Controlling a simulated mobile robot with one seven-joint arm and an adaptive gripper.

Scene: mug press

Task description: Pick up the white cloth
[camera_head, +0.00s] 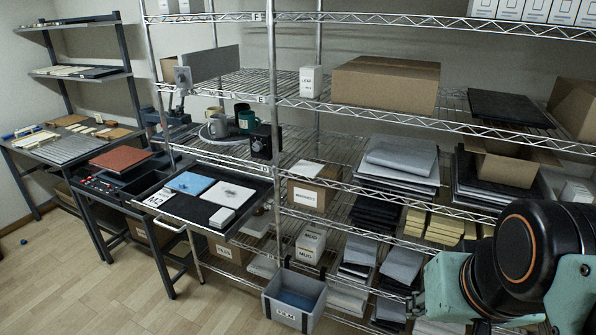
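A white cloth (228,194) lies flat on the dark pull-out tray (190,207) at the left of the wire shelving. It has a small grey mark or item near its middle, too small to make out. A blue cloth (190,183) lies just left of it on the same tray. A small white block (222,217) sits in front of the white cloth, near the tray's front edge. My black and teal arm shows at the lower right, far from the cloth. I cannot make out the fingers of my gripper in this view.
Above the tray, a round stand (218,138) holds mugs beside a black box (262,143). A side table (125,195) adjoins the tray's left. The wooden floor (100,290) at the front left is mostly clear.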

